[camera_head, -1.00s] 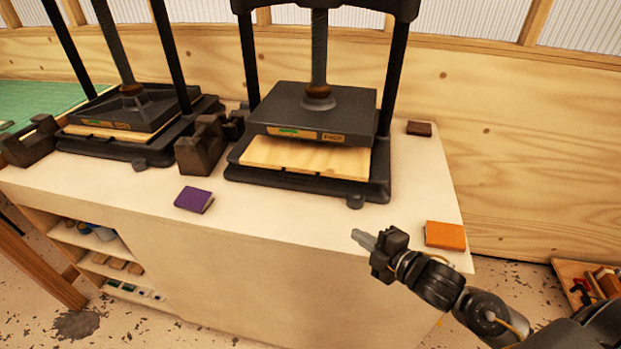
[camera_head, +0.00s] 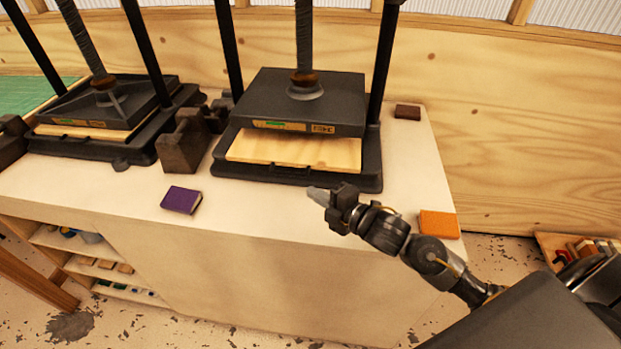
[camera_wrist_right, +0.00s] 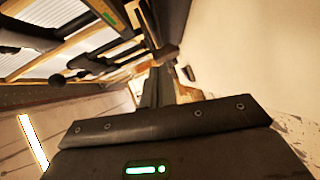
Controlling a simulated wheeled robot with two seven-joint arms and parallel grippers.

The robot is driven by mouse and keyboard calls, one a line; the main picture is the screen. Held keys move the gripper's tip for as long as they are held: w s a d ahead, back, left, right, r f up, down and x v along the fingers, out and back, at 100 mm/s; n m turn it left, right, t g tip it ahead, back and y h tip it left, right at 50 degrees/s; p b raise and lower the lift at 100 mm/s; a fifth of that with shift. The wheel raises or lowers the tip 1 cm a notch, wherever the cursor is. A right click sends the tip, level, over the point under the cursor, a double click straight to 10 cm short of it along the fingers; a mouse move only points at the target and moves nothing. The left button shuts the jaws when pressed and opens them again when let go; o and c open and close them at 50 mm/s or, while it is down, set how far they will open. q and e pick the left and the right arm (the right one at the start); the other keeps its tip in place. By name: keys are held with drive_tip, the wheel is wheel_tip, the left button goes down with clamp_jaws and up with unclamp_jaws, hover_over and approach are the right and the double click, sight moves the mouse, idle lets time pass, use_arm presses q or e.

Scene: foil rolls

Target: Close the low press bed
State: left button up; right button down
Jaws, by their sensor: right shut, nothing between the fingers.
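Two black screw presses stand on the pale counter. The right press (camera_head: 300,98) has a raised dark platen over a light wooden board (camera_head: 293,150), which lies on its black bed and shows in front. The left press (camera_head: 104,100) has its platen close above a narrower strip of board (camera_head: 80,133). I cannot tell which one is called low. My right gripper (camera_head: 318,195) is shut and empty, its fingertips just in front of the right press's front edge; contact cannot be told. Its fingers (camera_wrist_right: 163,85) show in the right wrist view. My left gripper is not in view.
A purple book (camera_head: 181,200) lies on the counter (camera_head: 250,215) left of my gripper. An orange block (camera_head: 439,224) lies near the right corner, beside my forearm. A dark brown block (camera_head: 407,112) sits behind right. A dark metal block (camera_head: 183,145) stands between the presses.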

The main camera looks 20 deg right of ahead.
drive_tip(key=w, duration=0.1)
drive_tip(key=w+p, duration=0.1)
drive_tip(key=w, duration=0.2)
drive_tip(key=shift+w+d+f, duration=0.15)
drive_tip(key=shift+w+f, duration=0.15)
drive_tip(key=shift+f, duration=0.1)
drive_tip(key=shift+w+d+f, duration=0.1)
drive_tip(key=shift+w+d, duration=0.05)
drive_tip(key=shift+w, duration=0.2)
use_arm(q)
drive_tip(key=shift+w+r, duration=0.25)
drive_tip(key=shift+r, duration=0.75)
